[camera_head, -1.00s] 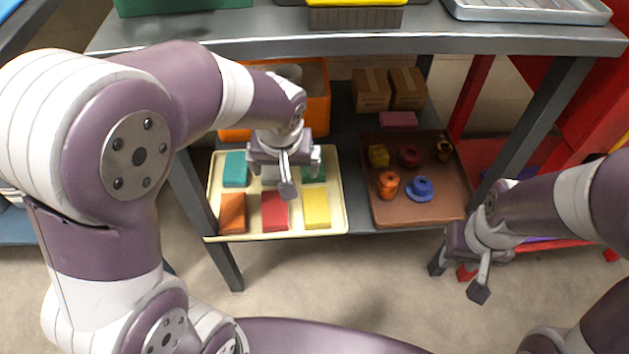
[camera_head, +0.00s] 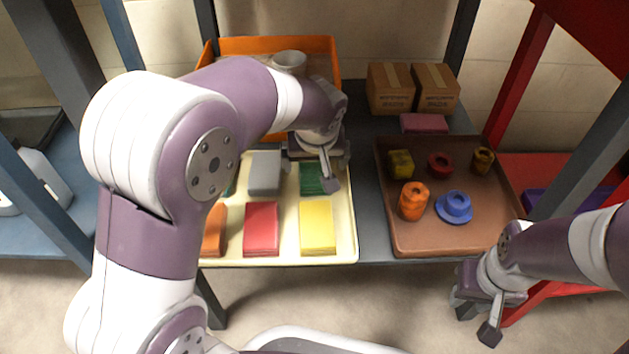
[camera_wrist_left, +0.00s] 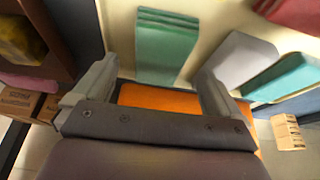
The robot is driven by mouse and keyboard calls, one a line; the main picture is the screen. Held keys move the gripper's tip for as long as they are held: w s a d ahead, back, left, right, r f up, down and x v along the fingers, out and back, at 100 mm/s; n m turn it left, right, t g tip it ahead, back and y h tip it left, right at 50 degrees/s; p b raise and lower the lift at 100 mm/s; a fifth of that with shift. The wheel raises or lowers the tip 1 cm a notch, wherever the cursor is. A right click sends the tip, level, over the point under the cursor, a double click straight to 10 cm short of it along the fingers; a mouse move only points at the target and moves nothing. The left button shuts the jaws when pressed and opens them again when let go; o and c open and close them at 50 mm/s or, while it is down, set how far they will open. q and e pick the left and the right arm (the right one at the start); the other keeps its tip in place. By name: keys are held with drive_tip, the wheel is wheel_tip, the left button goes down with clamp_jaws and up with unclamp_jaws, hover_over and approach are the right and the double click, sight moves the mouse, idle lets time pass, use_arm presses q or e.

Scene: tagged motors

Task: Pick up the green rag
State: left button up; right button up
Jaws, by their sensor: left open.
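The green rag (camera_head: 311,177) is folded and lies in the back right of the cream tray (camera_head: 347,222), partly hidden by my left gripper (camera_head: 322,172) in the head view. In the left wrist view the green rag (camera_wrist_left: 166,45) lies beyond the fingers, toward the top, with nothing between them. My left gripper (camera_wrist_left: 155,85) is open and empty, above the tray's back right part. My right gripper (camera_head: 478,312) hangs in front of the shelf at the lower right, away from the rag; its jaw opening is unclear.
Beside the rag is a grey block (camera_head: 265,172); red (camera_head: 261,228), yellow (camera_head: 316,227) and orange (camera_head: 213,230) pieces lie in front. A teal piece (camera_wrist_left: 283,77) is largely hidden in the head view. An orange bin (camera_head: 270,45) stands behind; a brown tray (camera_head: 408,240) holds parts at right.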

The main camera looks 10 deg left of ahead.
sight(315, 167)
use_arm(q)
drive_tip(key=b+x, duration=0.1)
drive_tip(key=x, duration=0.2)
drive_tip(key=shift+f+b, duration=0.25)
drive_tip(key=shift+b, duration=0.05)
drive_tip(key=shift+r, duration=0.3)
drive_tip(key=c, duration=1.1)
use_arm(e)
wheel_tip(315, 167, down, 3)
drive_tip(key=shift+r, duration=0.15)
use_arm(q)
drive_tip(key=shift+p, duration=0.3)
